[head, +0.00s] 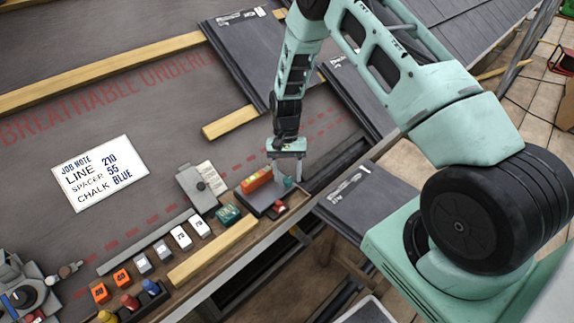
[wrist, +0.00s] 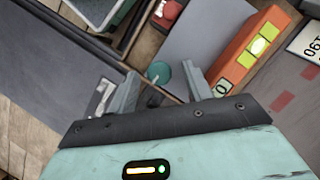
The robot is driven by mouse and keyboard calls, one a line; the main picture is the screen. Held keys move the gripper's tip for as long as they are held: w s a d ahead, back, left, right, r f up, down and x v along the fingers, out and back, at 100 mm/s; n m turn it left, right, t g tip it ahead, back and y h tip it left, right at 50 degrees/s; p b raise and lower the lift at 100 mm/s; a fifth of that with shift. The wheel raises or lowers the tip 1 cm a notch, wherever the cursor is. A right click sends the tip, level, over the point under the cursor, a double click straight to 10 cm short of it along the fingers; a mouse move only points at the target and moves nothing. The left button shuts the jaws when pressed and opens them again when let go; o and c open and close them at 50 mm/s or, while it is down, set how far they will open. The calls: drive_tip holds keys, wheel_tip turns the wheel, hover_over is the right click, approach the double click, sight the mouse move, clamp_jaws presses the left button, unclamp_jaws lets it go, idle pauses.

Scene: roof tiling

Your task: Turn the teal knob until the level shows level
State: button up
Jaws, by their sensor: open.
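The teal knob (wrist: 158,72) is a small round piece beside a grey plate (wrist: 205,35). It also shows in the head view (head: 288,182), just below my gripper. My gripper (wrist: 160,78) is open, pointing down, with one finger on each side of the knob in the wrist view. I cannot tell whether the fingers touch it. The orange level (wrist: 238,66) lies on the plate and shows in the head view (head: 256,180). Its yellow-green vial (wrist: 258,46) has a pale bubble. I cannot tell whether it sits exactly centred.
A red piece (wrist: 167,12) sits in a wooden tray compartment near the knob. A job note (head: 100,172) lies on the grey underlay. Several small blocks (head: 181,238) and a wooden batten (head: 213,252) line the front edge. Dark tiles (head: 245,50) lie behind.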

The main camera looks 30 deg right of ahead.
drive_tip(key=p+v, duration=0.1)
drive_tip(key=v, duration=1.6)
drive_tip(key=shift+r, duration=0.15)
